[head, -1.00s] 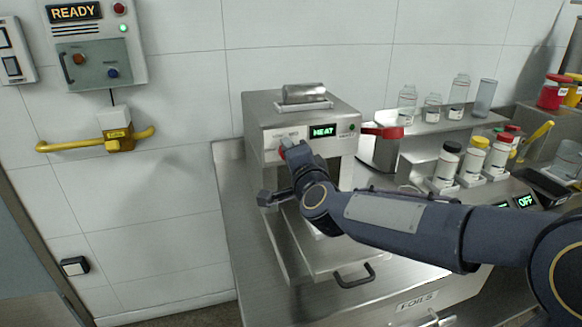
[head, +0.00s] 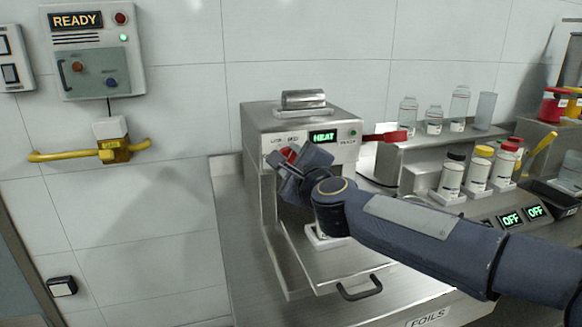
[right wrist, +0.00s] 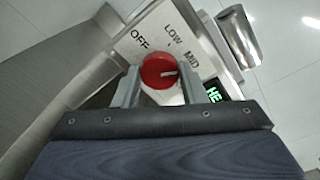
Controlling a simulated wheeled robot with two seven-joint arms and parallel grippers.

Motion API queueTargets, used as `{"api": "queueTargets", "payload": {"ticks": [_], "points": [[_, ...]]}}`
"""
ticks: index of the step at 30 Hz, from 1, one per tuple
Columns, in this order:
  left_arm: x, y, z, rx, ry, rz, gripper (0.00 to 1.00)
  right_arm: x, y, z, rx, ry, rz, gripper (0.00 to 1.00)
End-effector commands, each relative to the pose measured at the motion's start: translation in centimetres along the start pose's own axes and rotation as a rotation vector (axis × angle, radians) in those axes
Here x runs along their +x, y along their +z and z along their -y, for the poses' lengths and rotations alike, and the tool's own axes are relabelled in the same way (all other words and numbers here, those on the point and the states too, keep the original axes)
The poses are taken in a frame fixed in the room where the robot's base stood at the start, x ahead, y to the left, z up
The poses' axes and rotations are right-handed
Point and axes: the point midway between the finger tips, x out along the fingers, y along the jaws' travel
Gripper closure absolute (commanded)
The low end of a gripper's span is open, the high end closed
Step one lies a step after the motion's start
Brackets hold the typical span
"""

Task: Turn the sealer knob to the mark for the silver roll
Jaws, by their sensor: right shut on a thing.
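The sealer (head: 310,125) is a steel box with a lit HEAT display and a red knob (head: 289,155) on its front. In the right wrist view the knob (right wrist: 160,71) sits between the two fingers of my right gripper (right wrist: 167,85), which is shut on it. The knob's white pointer line points right, near the MID label (right wrist: 191,60); the exact mark is hard to tell beside the finger. OFF and LOW labels also show. A silver roll (head: 305,99) lies on top of the sealer. My left gripper is not in view.
A red handle (head: 385,136) sticks out at the sealer's right. Bottles (head: 452,175) and clear jars (head: 408,115) stand further right. A drawer with a dark handle (head: 359,291) is below. A READY panel (head: 75,20) hangs on the left wall.

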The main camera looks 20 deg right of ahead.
Motion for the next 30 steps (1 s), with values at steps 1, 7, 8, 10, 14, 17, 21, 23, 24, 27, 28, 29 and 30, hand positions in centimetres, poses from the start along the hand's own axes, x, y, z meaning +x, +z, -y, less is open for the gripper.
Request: {"api": "queueTargets", "payload": {"ticks": [1,7,8,10,14,17,21,23,24,27,28,29,30], "points": [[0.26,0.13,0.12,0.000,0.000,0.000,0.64,0.03,-0.20,-0.22,0.021,0.002,-0.001,0.85],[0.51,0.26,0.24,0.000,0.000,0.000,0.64,0.03,-0.17,-0.16,0.075,0.002,0.002,0.85],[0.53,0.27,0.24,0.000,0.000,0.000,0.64,0.03,-0.16,-0.16,0.080,0.003,0.002,0.85],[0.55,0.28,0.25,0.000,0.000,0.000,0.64,0.03,-0.16,-0.15,0.088,0.003,0.002,0.85],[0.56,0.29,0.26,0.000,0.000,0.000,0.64,0.03,-0.15,-0.15,0.094,0.003,0.003,0.85],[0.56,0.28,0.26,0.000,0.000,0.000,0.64,0.03,-0.14,-0.15,0.094,0.004,0.003,0.85],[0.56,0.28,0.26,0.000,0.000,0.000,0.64,0.04,-0.15,-0.16,0.093,0.004,0.002,0.85],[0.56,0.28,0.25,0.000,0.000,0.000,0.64,0.04,-0.15,-0.17,0.093,0.004,0.002,0.61],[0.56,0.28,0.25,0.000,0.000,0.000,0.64,0.04,-0.15,-0.16,0.093,0.004,0.002,0.56],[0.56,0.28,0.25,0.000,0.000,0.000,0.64,0.03,-0.12,-0.13,0.092,0.003,0.003,0.43],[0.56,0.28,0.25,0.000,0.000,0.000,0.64,0.03,-0.11,-0.12,0.092,0.003,0.003,0.41],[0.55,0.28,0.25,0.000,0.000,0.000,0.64,0.03,-0.10,-0.11,0.092,0.003,0.003,0.41],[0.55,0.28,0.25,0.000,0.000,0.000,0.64,0.02,-0.09,-0.10,0.092,0.003,0.004,0.41]]}}
